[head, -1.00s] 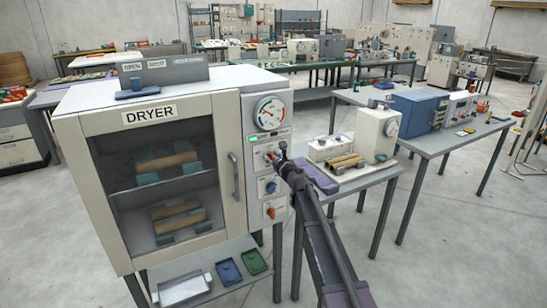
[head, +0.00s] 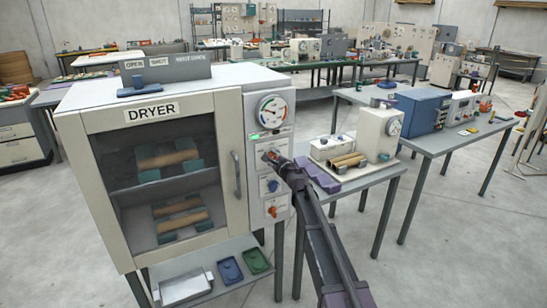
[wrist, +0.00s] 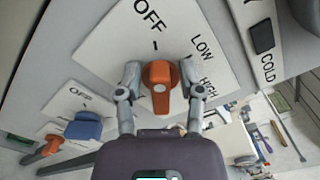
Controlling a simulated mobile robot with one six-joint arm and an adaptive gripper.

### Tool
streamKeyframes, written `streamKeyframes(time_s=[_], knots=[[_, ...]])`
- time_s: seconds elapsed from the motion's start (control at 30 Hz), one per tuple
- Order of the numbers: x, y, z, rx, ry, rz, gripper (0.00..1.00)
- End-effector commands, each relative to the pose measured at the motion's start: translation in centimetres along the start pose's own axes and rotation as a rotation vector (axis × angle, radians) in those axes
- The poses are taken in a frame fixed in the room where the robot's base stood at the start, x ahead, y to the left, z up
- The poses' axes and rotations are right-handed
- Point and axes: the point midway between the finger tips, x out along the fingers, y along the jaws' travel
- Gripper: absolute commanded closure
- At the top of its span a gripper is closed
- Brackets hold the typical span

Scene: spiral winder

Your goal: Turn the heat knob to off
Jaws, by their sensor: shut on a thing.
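The orange heat knob (wrist: 158,75) sits on a white plate marked OFF, LOW and HIGH on the dryer's control panel (head: 253,105). My gripper (wrist: 158,92) has one finger on each side of this knob and is shut on it. The knob's long side lines up roughly with the tick under OFF, but I cannot tell which end is its pointer. In the head view my gripper (head: 272,158) is at the upper knob of the panel and mostly hides it.
A blue knob (wrist: 83,127) and another orange knob (head: 273,211) sit lower on the panel. A dial (head: 271,110) and a green lamp (head: 254,136) are above. The closed dryer door's handle (head: 237,174) is left of the panel. A side table (head: 375,180) with equipment stands right.

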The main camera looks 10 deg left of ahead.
Motion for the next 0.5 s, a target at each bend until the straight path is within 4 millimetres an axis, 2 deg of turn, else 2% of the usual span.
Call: streamKeyframes(time_s=[0.2, 0.5], knots=[[0.11, -0.06, -0.21, -0.084, 0.005, -0.003, 0.99], [0.13, -0.07, -0.23, -0.111, 0.005, -0.004, 0.99]])
